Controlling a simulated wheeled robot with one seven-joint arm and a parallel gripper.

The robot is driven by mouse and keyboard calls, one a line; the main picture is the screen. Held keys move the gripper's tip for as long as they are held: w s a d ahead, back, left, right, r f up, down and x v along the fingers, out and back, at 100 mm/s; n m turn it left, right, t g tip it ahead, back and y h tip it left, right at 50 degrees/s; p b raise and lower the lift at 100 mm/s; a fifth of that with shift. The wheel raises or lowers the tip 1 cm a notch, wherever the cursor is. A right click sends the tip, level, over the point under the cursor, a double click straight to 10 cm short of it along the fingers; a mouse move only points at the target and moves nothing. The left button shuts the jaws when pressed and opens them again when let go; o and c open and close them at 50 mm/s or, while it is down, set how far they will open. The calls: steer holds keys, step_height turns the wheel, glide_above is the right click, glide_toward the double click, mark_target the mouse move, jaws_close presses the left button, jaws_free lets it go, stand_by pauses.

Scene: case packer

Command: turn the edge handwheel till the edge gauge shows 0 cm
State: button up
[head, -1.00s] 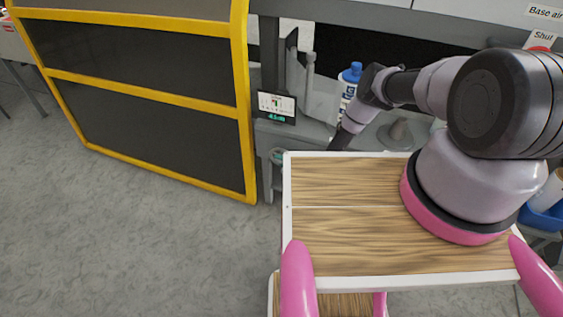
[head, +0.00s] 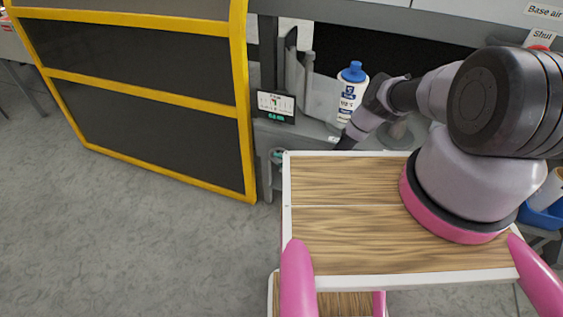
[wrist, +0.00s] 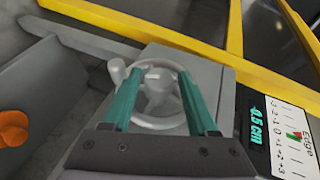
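The edge handwheel (wrist: 160,68) is a pale grey spoked wheel with a side knob, in the middle of the wrist view on a grey housing. The teal fingers of my gripper (wrist: 159,75) stand wide apart, one at each side of the wheel, overlapping its rim. Whether they press on the rim I cannot tell. The edge gauge (wrist: 302,140) is at the right edge of the wrist view, with a scale and coloured markers. Its dark display (wrist: 258,125) reads about 0.5 cm; a sign in front is unclear. In the head view the gauge (head: 276,103) is small.
Yellow-framed dark panels (head: 150,95) stand left of the gauge. A white bottle with a blue cap (head: 351,90) stands behind my forearm. An orange object (wrist: 13,128) lies at the left of the wrist view. Grey floor at the left is open.

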steer(key=v, duration=1)
steer(key=shift+s+d+r, duration=0.15)
steer(key=shift+s+d, duration=0.1)
